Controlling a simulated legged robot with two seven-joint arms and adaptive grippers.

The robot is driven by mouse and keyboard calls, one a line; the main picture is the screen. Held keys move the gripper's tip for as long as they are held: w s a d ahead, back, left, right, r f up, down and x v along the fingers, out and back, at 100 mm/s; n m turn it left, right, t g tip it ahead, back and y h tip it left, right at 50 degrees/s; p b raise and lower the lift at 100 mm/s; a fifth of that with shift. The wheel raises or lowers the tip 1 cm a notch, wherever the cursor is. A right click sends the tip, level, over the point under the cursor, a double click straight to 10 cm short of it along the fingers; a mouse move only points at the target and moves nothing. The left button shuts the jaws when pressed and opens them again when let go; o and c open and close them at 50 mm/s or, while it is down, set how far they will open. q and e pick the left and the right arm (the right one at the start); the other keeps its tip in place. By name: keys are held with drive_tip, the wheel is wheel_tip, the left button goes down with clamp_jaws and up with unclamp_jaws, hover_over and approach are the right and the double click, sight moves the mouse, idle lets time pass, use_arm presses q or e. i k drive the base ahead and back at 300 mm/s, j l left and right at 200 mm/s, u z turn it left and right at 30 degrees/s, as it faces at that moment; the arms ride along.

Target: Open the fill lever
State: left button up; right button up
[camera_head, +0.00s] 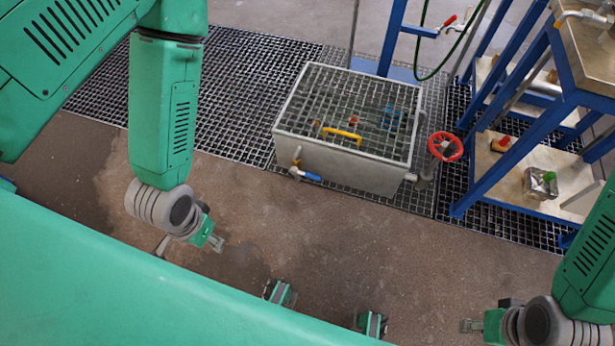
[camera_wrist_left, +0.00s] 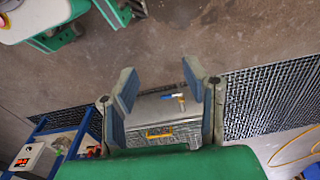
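A grey metal tank (camera_head: 345,165) with a grated top stands on the floor grating in the head view. A valve with a blue lever (camera_head: 305,174) is on its front left side. The blue lever also shows in the left wrist view (camera_wrist_left: 172,96). A red lever (camera_head: 447,21) sits on a blue frame behind the tank, by a green hose. I cannot tell which one is the fill lever. My left gripper (camera_head: 217,243) is left of the tank, apart from it; its fingers (camera_wrist_left: 160,86) are spread and empty. My right gripper (camera_head: 471,326) is at the lower right, touching neither lever.
A red handwheel (camera_head: 445,146) is at the tank's right side. A yellow handle (camera_head: 342,135) lies over the tank's top. A blue-framed metal stand (camera_head: 510,140) with shelves fills the right. The brown floor (camera_head: 330,245) before the tank is bare.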

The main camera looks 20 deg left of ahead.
sight(308, 175)
drive_tip(key=i+l, duration=0.3)
drive_tip(key=i, duration=0.15)
drive_tip(key=i+l+u, duration=0.15)
drive_tip(key=i+l, duration=0.15)
drive_tip(key=i, duration=0.1)
